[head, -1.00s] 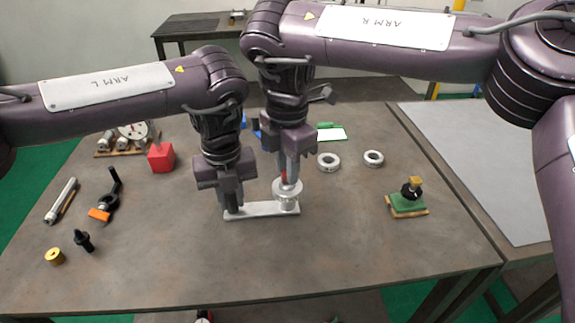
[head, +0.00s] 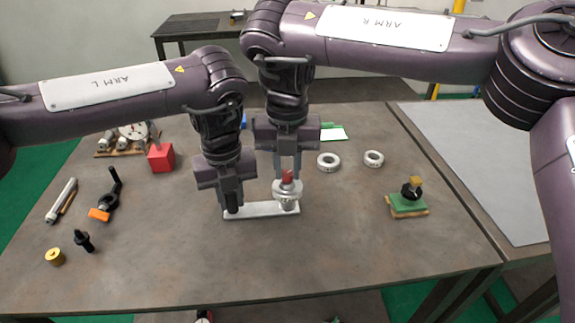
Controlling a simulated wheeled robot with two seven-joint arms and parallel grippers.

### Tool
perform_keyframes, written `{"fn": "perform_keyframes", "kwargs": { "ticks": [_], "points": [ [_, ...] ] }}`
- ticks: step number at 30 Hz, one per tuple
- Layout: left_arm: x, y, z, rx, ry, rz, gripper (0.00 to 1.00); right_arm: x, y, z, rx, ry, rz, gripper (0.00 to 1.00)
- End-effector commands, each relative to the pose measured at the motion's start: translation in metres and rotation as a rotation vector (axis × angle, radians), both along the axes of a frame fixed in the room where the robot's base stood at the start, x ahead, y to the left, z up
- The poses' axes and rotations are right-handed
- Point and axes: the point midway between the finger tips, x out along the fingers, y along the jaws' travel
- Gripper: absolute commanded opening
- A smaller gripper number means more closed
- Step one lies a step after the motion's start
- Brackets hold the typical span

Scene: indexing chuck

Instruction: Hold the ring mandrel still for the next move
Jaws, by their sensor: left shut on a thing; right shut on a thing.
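The ring mandrel, a light metal bar (head: 260,209) with a silver ringed post (head: 288,198) at its right end, lies on the table under my grippers. A red piece (head: 287,177) shows at the top of the post. My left gripper (head: 232,208) points down and is shut on the dark upright grip at the bar's left end; its fingers hide much of that grip. My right gripper (head: 287,180) points down over the post and is shut on its upper part, around the red piece. The exact contact there is too small to tell.
Two loose silver rings (head: 329,162) (head: 373,158) lie to the right. A red cube (head: 161,157), a black clamp (head: 110,195) and a brass bush (head: 55,257) are at the left. The front of the table is clear.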

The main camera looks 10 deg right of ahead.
Motion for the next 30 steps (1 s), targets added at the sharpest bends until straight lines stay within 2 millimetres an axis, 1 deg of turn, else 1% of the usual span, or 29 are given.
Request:
{"fn": "perform_keyframes", "kwargs": {
  "ticks": [6, 15, 22, 30],
  "points": [
    [0.0004, 0.0006, -0.0014, 0.001, -0.001, 0.002, 0.00, -0.0003, 0.0006, 0.0007, 0.001, 0.000, 0.175, 0.00],
    [0.0005, 0.0007, -0.0014, 0.001, -0.001, 0.002, 0.00, -0.0003, 0.0005, 0.0007, 0.001, 0.000, 0.334, 0.00],
    [0.0005, 0.0007, -0.0014, 0.001, -0.001, 0.002, 0.00, -0.0002, 0.0004, 0.0006, 0.001, 0.000, 0.384, 0.00],
    [0.0005, 0.0007, -0.0014, 0.001, -0.001, 0.002, 0.00, -0.0002, 0.0003, 0.0006, 0.001, 0.000, 0.393, 0.00]
  ]
}}
